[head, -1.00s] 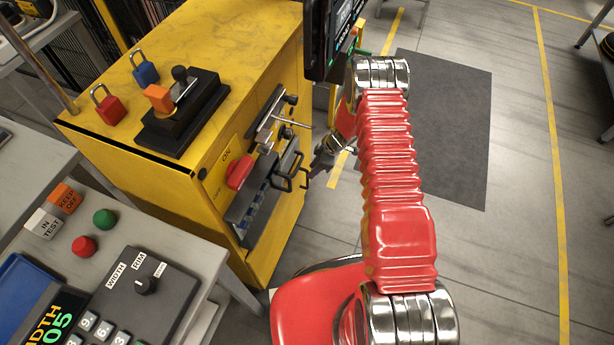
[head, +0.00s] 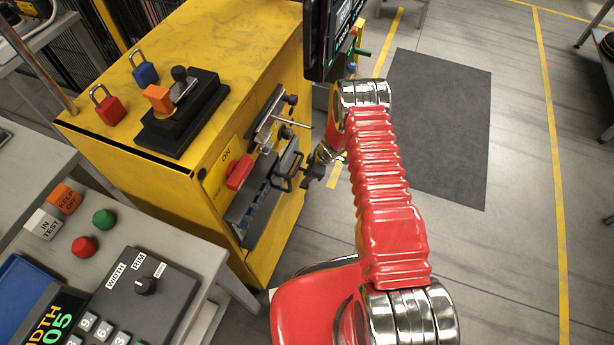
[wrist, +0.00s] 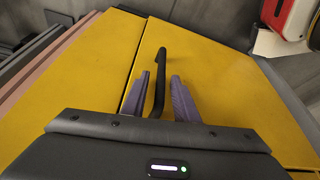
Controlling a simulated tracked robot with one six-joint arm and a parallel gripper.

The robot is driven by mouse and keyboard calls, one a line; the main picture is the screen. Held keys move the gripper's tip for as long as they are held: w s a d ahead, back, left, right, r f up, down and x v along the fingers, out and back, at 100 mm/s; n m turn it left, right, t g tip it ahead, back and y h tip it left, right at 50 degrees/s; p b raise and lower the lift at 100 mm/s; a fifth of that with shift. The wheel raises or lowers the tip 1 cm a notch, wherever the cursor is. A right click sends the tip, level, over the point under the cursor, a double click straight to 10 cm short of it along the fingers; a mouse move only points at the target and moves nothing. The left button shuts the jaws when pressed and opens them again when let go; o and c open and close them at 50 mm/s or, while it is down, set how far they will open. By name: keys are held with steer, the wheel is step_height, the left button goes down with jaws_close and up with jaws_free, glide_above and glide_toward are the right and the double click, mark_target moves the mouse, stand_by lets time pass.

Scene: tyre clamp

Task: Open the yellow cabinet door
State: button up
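The yellow cabinet (head: 265,262) stands left of my arm in the head view. In the wrist view its yellow door (wrist: 210,85) fills much of the picture, with a dark seam along its left side; it looks shut. A black bar handle (wrist: 160,62) stands out from the door. My gripper (wrist: 162,90) is open, its two purple fingers on either side of the handle. The left finger looks closer to the bar than the right; contact cannot be told. In the head view my gripper (head: 314,170) is small, close to the cabinet's front, and its fingertips are hard to make out.
A red switch (head: 239,171) and black fittings stick out from the cabinet front. A dark screen (head: 328,40) hangs above my wrist. A grey control desk (head: 150,285) stands at lower left. The floor around the dark mat (head: 440,120) is clear.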

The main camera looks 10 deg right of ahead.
jaws_close()
stand_by(0.4)
steer(key=shift+s, duration=0.1)
